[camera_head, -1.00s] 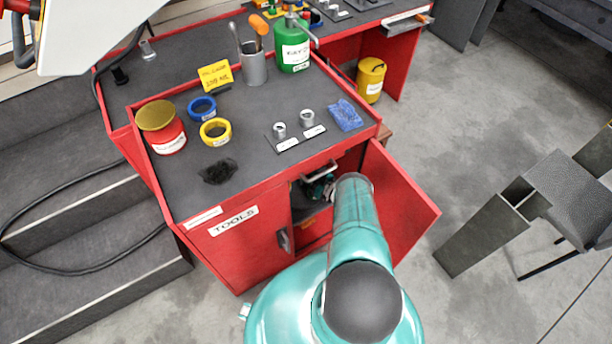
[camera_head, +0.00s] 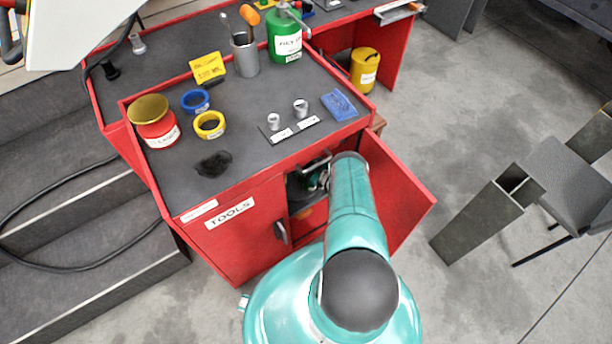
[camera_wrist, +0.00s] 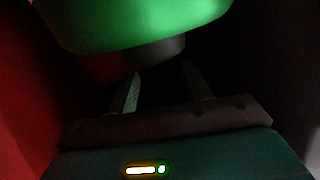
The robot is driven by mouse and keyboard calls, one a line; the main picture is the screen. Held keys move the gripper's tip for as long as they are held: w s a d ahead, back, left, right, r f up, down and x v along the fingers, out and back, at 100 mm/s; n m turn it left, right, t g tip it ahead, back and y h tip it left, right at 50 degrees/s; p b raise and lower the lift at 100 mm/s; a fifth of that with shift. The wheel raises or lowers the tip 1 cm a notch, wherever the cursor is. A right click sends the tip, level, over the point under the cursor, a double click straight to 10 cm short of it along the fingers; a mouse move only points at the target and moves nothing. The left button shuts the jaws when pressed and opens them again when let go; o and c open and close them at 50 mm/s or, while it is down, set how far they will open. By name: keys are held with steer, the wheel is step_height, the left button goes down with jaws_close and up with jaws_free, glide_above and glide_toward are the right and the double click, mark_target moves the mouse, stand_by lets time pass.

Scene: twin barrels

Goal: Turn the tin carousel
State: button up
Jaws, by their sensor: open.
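The red tool cabinet (camera_head: 250,235) has its right door (camera_head: 395,195) swung open. My arm reaches through the opening, and my gripper (camera_wrist: 162,78) is inside, mostly hidden in the head view. In the wrist view its two fingers are apart, with nothing visible between them. A large green rounded thing (camera_wrist: 140,25) with a short dark cylinder (camera_wrist: 154,51) under it lies just beyond the fingertips; I cannot tell whether the fingers touch it. It may be a tin on the carousel. The carousel itself cannot be made out clearly in the dark interior.
Red cabinet walls (camera_wrist: 25,110) stand close on the left in the wrist view. On the cabinet top are a red tin (camera_head: 157,132), tape rolls (camera_head: 209,125), a green bottle (camera_head: 285,45) and a blue cloth (camera_head: 339,105).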

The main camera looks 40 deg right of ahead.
steer(key=s+a+r, duration=0.6)
steer(key=s+r, duration=0.5)
steer(key=s, duration=0.1)
steer(key=shift+s+a, duration=0.15)
steer(key=shift+s, duration=0.1)
stand_by(0.5)
